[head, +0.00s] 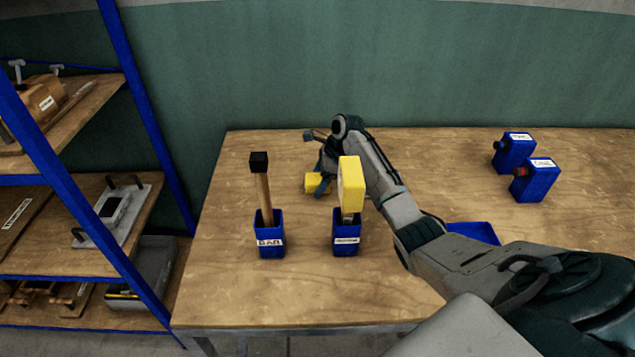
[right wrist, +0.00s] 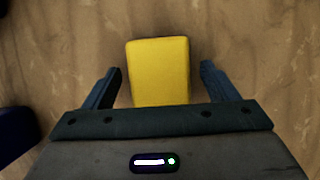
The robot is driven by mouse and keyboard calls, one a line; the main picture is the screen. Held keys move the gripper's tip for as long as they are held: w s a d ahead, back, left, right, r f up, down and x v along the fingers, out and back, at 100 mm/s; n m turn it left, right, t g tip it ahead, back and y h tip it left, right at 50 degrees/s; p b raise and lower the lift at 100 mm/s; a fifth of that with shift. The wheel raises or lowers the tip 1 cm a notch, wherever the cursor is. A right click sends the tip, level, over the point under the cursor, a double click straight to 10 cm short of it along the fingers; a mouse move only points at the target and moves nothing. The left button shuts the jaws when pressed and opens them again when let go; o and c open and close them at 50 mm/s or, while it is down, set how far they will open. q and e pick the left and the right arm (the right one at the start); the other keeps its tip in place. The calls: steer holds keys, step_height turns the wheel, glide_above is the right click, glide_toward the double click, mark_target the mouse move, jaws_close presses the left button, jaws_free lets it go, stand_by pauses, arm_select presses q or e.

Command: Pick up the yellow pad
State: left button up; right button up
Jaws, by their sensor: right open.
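The yellow pad (head: 312,183) lies on the wooden table behind the two blue holders, partly hidden by my right gripper (head: 325,180). In the right wrist view the yellow pad (right wrist: 160,70) lies between the two open fingers of my right gripper (right wrist: 160,82), with a gap on each side. The pad's far end reaches past the fingertips. Its near end is hidden by the gripper body. I cannot tell the exact height of the fingers above the table. My left gripper is not in view.
A blue holder (head: 271,247) holds a black-tipped wooden stick (head: 264,190). Another blue holder (head: 346,247) holds a yellow-headed tool (head: 351,184), close to my right arm. A blue tray (head: 474,232) is partly behind my arm. Two blue bottles (head: 536,184) (head: 515,155) stand right. Shelves (head: 90,237) are left.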

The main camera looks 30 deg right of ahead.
mark_target(315, 178)
steer(key=c, duration=1)
steer(key=shift+c, duration=0.3)
steer(key=shift+r, duration=0.5)
step_height(315, 178, up, 2)
steer(key=shift+r+b, duration=0.15)
steer(key=shift+b, duration=0.5)
steer(key=s, duration=0.4)
steer(key=s+d+r+b, duration=0.1)
steer(key=s, duration=0.4)
steer(key=s+d+b, duration=0.1)
steer(key=s, duration=0.4)
steer(key=shift+s+d+r, duration=0.2)
steer(key=shift+d+r, duration=0.05)
steer(key=shift+s+r, duration=0.15)
steer(key=shift+s, duration=0.6)
